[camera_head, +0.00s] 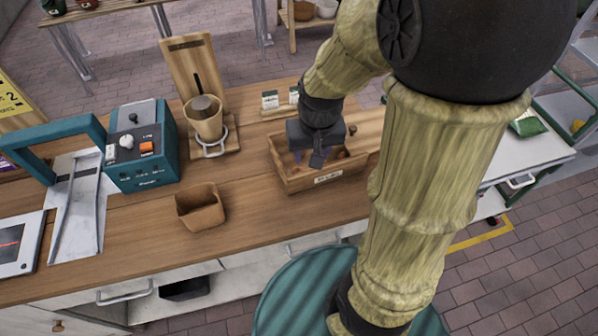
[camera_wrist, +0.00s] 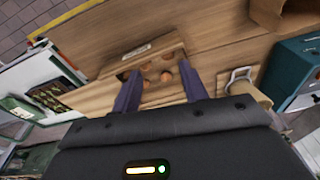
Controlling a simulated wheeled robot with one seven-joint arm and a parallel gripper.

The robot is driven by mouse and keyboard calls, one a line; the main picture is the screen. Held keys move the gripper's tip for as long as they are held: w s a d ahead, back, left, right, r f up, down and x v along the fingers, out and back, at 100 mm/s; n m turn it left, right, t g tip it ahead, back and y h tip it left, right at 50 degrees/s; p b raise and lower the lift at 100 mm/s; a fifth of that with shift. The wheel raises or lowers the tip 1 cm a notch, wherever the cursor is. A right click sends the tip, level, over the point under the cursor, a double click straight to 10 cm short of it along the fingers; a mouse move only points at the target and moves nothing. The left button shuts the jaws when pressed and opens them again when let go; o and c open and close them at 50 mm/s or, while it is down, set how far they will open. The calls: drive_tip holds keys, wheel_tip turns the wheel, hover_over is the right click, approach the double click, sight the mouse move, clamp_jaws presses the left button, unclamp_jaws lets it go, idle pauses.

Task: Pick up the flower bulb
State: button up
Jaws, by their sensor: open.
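Several round brown flower bulbs (camera_wrist: 167,76) lie in a wooden box in the wrist view, showing between my fingers. In the head view one small brown bulb (camera_head: 351,129) shows near the box's right side. The wooden box (camera_head: 327,181) has a pale label on its front wall and stands on the counter. My gripper (camera_head: 314,158) is over the box, pointing down, with its purple fingers partly inside the box outline. In the wrist view my gripper (camera_wrist: 160,68) has its fingers spread apart with nothing held. The gripper body hides part of the box interior in the head view.
An empty brown container (camera_head: 201,208) stands on the wooden counter (camera_head: 255,225) left of the box. A teal machine (camera_head: 145,150) and a cup in a stand (camera_head: 204,120) are farther left. Small seed packets (camera_head: 270,100) stand behind the box.

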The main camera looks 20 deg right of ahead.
drive_tip(key=w+f+m+g+b, duration=0.2)
drive_tip(key=w+m+g+b, duration=0.1)
drive_tip(key=w, duration=0.9)
drive_tip(key=p, duration=0.2)
approach(298, 167)
drive_tip(key=shift+y, duration=0.3)
drive_tip(key=f, duration=0.5)
drive_tip(key=shift+s+d, duration=0.25)
drive_tip(key=shift+s, duration=0.05)
drive_tip(key=shift+s+a+f+p, duration=0.15)
drive_tip(key=shift+f+p, duration=0.4)
drive_tip(key=shift+f, duration=0.75)
drive_tip(key=shift+w+a+f+p, duration=0.1)
drive_tip(key=shift+f+p, duration=0.45)
drive_tip(key=shift+f, duration=0.75)
drive_tip(key=shift+c, duration=0.2)
drive_tip(key=c, duration=0.7)
